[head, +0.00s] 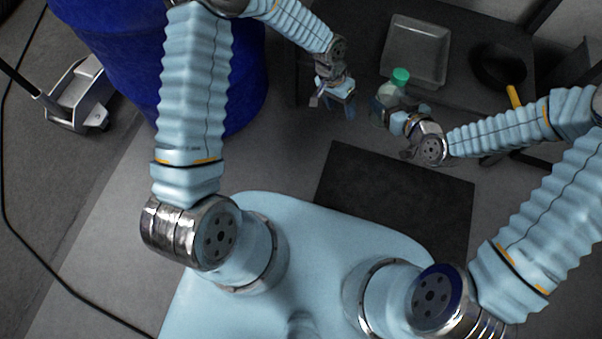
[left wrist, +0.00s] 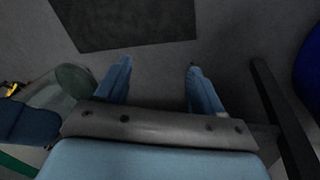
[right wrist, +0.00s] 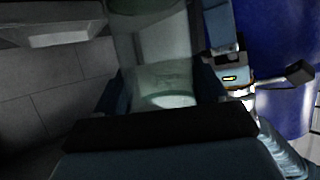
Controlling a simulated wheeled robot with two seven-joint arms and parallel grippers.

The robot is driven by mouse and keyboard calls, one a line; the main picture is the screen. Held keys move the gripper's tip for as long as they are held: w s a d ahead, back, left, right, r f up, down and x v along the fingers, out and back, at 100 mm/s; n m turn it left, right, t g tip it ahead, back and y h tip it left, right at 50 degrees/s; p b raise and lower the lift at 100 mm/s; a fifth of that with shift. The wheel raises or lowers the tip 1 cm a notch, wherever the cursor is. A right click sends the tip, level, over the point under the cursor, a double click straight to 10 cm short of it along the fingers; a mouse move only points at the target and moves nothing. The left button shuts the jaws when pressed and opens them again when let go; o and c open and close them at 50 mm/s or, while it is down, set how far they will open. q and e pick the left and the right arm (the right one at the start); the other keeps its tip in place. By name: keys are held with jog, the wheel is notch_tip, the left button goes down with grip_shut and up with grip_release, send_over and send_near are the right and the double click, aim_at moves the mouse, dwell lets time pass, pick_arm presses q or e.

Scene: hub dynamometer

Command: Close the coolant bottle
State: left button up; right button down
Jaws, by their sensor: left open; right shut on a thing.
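The coolant bottle (head: 384,103) is clear, with a green cap (head: 400,76) at its top in the head view. Whether the cap is fully closed, I cannot tell. My right gripper (head: 397,123) is shut on the bottle's body. In the right wrist view the clear bottle (right wrist: 162,80) fills the space between the fingers. My left gripper (head: 334,102) is open and empty, left of the bottle and apart from it. In the left wrist view its fingers (left wrist: 158,72) have only floor between them, and part of the bottle (left wrist: 62,88) shows at the left.
A dark table (head: 455,32) carries a clear square tray (head: 416,50) and a dark round pan (head: 497,66) with a yellow handle. A blue barrel (head: 125,50) stands at left. A dark mat (head: 390,195) lies on the floor before me. A metal floor device (head: 82,97) is far left.

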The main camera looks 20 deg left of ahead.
pick_arm(q)
jog(key=s+a+f+n, duration=0.1)
jog(key=s+f+n, duration=0.1)
jog(key=s, duration=0.4)
jog(key=s+a+f+n, duration=0.2)
jog(key=s+f, duration=0.2)
jog(key=s, duration=0.3)
jog(key=s+a+f+n+h, duration=0.1)
jog(key=s+f+n, duration=0.1)
jog(key=s, duration=0.5)
jog(key=shift+a+f+t, duration=0.15)
jog(key=shift+f+t, duration=0.25)
jog(key=shift+f, duration=0.2)
jog(key=shift+s, duration=0.1)
jog(key=shift+a, duration=0.15)
pick_arm(e)
jog(key=w+d+r+m+t+h, duration=0.1)
jog(key=d+m+h, duration=0.3)
jog(key=d, duration=0.4)
jog(key=w+d+r+m+t+h, duration=0.1)
jog(key=d+m+t+h, duration=0.1)
jog(key=d+m+h, duration=0.2)
jog(key=d, duration=0.3)
jog(key=shift+d+h, duration=0.3)
jog(key=shift+d, duration=0.1)
